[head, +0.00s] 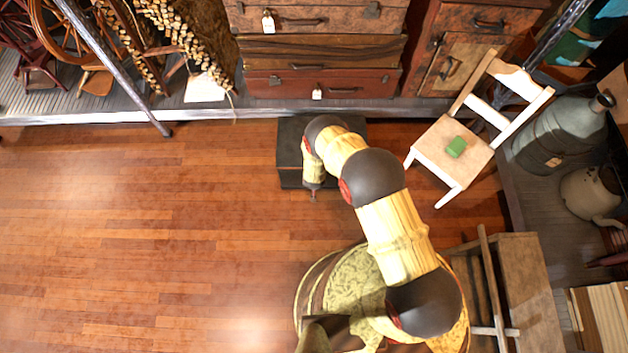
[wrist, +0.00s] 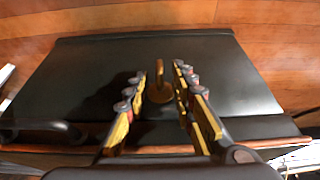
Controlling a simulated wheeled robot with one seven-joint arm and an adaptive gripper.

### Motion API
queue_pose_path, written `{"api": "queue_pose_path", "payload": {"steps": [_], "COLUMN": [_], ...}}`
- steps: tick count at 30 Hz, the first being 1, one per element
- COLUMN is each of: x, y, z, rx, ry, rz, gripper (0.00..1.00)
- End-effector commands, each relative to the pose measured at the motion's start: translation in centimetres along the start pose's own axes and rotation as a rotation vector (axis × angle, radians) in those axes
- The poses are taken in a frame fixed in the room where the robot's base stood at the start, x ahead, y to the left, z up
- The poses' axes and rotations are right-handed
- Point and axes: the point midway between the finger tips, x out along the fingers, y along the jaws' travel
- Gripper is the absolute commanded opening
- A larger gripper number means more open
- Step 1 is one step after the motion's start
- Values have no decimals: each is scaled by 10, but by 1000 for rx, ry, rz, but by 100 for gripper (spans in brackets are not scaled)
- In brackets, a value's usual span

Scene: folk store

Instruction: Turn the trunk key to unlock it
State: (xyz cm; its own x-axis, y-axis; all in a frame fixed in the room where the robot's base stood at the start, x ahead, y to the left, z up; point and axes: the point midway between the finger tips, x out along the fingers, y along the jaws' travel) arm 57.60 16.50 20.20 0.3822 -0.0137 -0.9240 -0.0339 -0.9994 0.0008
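The trunk is a black box on the wooden floor (head: 290,140), below the stacked drawers in the head view. My arm covers part of it there. In the wrist view the trunk's dark face (wrist: 90,75) fills the middle. A brass-coloured key (wrist: 158,82) stands out from a round brass plate on it. My gripper (wrist: 160,74) is open, with one finger on each side of the key and a gap visible to both sides. In the head view my gripper (head: 313,194) is at the trunk's front edge; the key is hidden there.
Stacked suitcases (head: 320,83) are on a raised platform behind. A wooden table (head: 530,290) is at lower right. The floor to the left is clear.

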Motion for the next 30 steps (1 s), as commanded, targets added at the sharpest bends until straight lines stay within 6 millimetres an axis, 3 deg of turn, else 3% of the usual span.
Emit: {"api": "queue_pose_path", "payload": {"steps": [12, 30], "x": [0, 0], "y": [0, 0], "z": [0, 0], "rx": [0, 7], "ry": [0, 0], "rz": [0, -16], "gripper": [0, 0]}}
